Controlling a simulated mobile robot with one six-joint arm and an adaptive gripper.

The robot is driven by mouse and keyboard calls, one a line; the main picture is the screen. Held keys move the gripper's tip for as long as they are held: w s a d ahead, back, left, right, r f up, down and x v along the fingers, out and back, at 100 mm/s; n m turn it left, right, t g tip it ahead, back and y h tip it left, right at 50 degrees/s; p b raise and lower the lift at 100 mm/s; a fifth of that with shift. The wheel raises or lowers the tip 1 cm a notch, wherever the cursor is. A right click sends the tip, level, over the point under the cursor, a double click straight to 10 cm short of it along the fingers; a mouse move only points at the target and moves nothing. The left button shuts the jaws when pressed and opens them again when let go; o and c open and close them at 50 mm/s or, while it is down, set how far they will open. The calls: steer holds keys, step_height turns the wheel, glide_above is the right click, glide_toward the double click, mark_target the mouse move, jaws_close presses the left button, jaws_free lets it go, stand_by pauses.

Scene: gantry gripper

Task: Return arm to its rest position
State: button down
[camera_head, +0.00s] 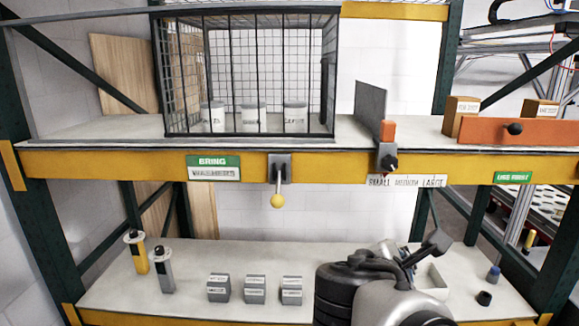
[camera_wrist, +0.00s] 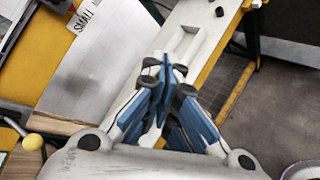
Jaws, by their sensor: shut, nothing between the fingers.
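My gripper shows in the wrist view (camera_wrist: 167,76) with its blue-and-white fingers drawn together and nothing between them. It sits over the right part of the lower shelf, with a pale tray beyond its tips. In the head view my dark and grey arm covers the lower middle right, in front of the lower shelf (camera_head: 345,254), and hides most of the gripper. The fingertips cannot be made out clearly there.
The pale tray (camera_head: 432,281) is partly hidden behind my arm. Small grey boxes (camera_head: 255,288) stand left of it; a dark cup (camera_head: 484,298) stands right. Above are the upper shelf's yellow beam (camera_head: 110,163), a yellow-knobbed lever (camera_head: 278,200) and a wire cage (camera_head: 245,134).

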steer(key=s+d+f+m+g+b, duration=0.2)
steer(key=s+d+f+m+g, duration=0.15)
steer(key=s+f+m, duration=0.4)
steer(key=s+a+f+m+g+y+b, duration=0.2)
steer(key=s+a+f+m+y+b, duration=0.1)
steer(key=s+a+f+m+y, duration=0.4)
steer(key=s+f+m, duration=0.3)
steer(key=s+m, duration=0.1)
steer(key=shift+s+a+g, duration=0.3)
steer(key=shift+a+g, duration=0.05)
steer(key=shift+a, duration=0.05)
steer(key=c, duration=2.4)
jaws_free()
steer(key=shift+f+m, duration=0.1)
steer(key=shift+m, duration=0.15)
